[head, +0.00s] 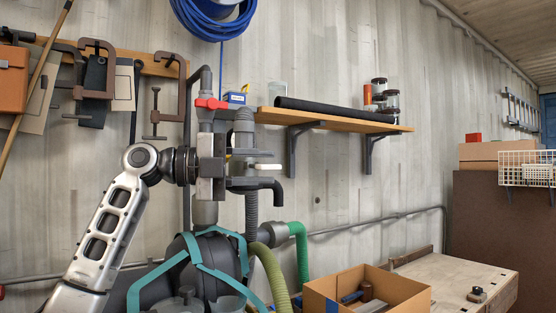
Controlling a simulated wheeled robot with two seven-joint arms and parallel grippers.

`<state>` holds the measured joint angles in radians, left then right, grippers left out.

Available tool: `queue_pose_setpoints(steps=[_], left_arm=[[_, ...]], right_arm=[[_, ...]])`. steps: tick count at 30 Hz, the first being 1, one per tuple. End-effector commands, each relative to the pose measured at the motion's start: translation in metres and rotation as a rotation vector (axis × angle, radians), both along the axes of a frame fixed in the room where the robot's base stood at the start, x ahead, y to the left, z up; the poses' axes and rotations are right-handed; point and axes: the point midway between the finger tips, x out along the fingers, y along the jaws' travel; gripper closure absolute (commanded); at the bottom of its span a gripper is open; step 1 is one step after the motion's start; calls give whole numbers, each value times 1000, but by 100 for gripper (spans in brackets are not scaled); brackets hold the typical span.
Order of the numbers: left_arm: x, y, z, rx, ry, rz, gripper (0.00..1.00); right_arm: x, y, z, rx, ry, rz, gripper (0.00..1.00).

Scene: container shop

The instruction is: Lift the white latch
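A small white latch (268,167) sticks out to the right from the grey pipe fitting in the middle of the head view. It lies about level. My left gripper (214,168) is at the left side of this fitting, at about the latch's height, and overlaps the pipes in the picture. There is a gap in the picture between it and the white latch. Its fingertips merge with the grey parts behind, so I cannot tell how far apart they are. My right gripper is not in view.
A red valve handle (212,103) sits above my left gripper. A wooden shelf (330,122) juts out to the right. Below are a dark tank (180,262) with teal straps, a green hose (300,250), a cardboard box (400,292) and a workbench (465,275).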

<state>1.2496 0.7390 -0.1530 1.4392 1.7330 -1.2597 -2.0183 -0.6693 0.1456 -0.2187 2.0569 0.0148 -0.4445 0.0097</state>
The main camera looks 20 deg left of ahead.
Motion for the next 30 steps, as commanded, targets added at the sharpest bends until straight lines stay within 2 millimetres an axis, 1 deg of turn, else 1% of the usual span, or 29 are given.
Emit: queue_pose_setpoints(steps=[1, 3, 6, 11, 18, 19, 20, 21, 22, 27, 30], left_arm=[[5, -8, 2, 0, 0, -2, 69], [11, -15, 2, -1, 1, -2, 69], [17, -23, 1, -1, 1, 0, 69], [22, -28, 0, 0, 0, 1, 69], [22, -29, 0, -1, -1, 1, 69], [22, -29, 0, -1, -1, 1, 75], [22, -29, 0, -1, -1, 1, 83], [22, -29, 0, 0, 0, 1, 94], [22, -29, 0, 0, 0, 1, 100], [22, -29, 0, -6, 3, 0, 100], [22, -29, 4, -68, 38, -2, 100]], right_arm=[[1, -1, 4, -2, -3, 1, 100], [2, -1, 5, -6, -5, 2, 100], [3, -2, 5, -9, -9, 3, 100], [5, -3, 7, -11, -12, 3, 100], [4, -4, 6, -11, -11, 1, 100], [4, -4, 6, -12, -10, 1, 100], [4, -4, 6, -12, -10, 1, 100], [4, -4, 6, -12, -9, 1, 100], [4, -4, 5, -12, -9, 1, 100], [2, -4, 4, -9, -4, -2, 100], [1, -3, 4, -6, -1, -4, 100]])
